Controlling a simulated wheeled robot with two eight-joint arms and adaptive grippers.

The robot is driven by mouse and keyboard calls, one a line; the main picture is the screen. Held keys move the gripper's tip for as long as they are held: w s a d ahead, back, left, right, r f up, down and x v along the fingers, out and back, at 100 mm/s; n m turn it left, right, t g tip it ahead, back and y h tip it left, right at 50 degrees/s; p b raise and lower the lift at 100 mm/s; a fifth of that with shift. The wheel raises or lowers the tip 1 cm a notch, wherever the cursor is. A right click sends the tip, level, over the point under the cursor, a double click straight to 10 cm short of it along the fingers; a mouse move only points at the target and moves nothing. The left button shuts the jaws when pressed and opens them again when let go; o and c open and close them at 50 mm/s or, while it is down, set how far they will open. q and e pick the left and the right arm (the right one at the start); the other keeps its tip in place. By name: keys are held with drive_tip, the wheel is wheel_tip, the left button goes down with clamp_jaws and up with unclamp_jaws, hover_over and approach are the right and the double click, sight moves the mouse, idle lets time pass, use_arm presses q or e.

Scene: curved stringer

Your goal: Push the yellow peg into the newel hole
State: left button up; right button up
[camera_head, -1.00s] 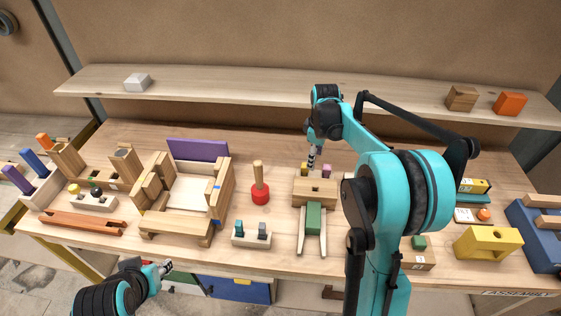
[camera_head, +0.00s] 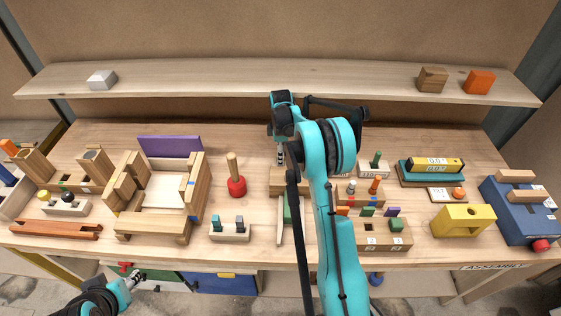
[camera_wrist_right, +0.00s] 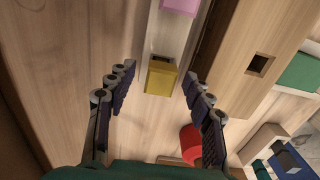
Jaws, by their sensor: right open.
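The yellow peg (camera_wrist_right: 160,78) stands in a pale holder in the right wrist view, near a pink peg (camera_wrist_right: 180,6). In the head view my right arm hides it. My right gripper (camera_wrist_right: 159,73) is open, with one finger on each side of the yellow peg and gaps to both. It also shows in the head view (camera_head: 280,158), pointing down behind the wooden block. That block (camera_wrist_right: 236,60) has an empty-looking square hole (camera_wrist_right: 259,65), which appears to be the newel hole. My left gripper (camera_head: 135,277) is low at the left, off the table's front edge; its jaws are too small to read.
A red-headed mallet (camera_head: 237,186) stands left of the block. A green piece (camera_wrist_right: 302,72) lies beside the block. A wooden frame (camera_head: 122,220) fills the left; a yellow block (camera_head: 463,220) and blue box (camera_head: 522,220) are at right. A shelf (camera_head: 250,80) runs behind.

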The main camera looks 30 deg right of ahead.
drive_tip(key=shift+f, duration=0.35)
drive_tip(key=shift+r, duration=0.1)
drive_tip(key=c, duration=1.1)
drive_tip(key=shift+o, duration=0.2)
drive_tip(key=shift+r, duration=0.1)
